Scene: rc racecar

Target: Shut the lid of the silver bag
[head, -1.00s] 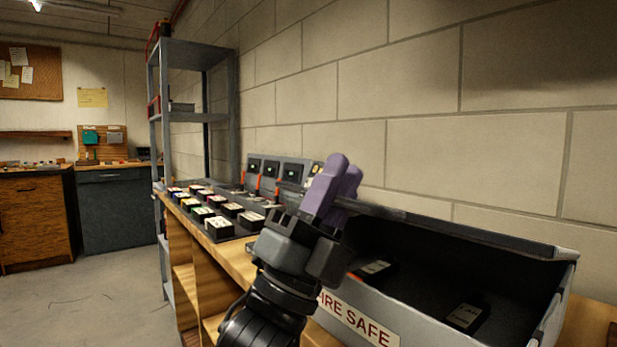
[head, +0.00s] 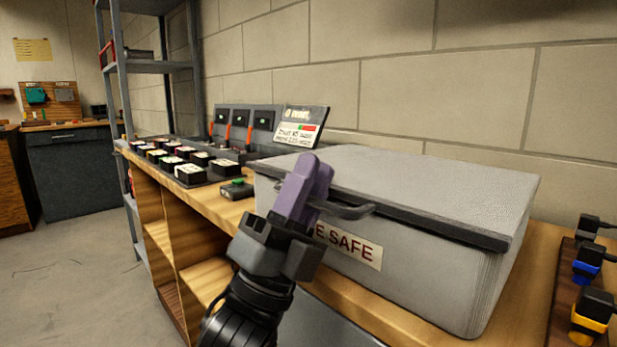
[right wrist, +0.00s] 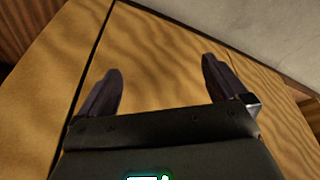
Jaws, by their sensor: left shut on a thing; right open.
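The silver bag (head: 460,290) stands on the wooden bench at the right of the head view, with a "FIRE SAFE" label on its front partly covered by my gripper. Its grey lid (head: 430,185) lies down over the top, its dark edge along the front rim, and hides the inside. A dark handle (head: 352,210) sticks out from the lid's front. My left gripper (head: 312,168), with purple fingers, is at the bag's front and shut on this handle. My right gripper (right wrist: 162,68) is open and empty above a wooden surface in the right wrist view.
Several small packs (head: 190,174) sit on a dark tray left of the bag, with chargers (head: 240,125) and a sign (head: 295,128) behind. Plugs on a board (head: 590,285) are at the far right. A metal shelf (head: 150,66) and brick wall stand behind.

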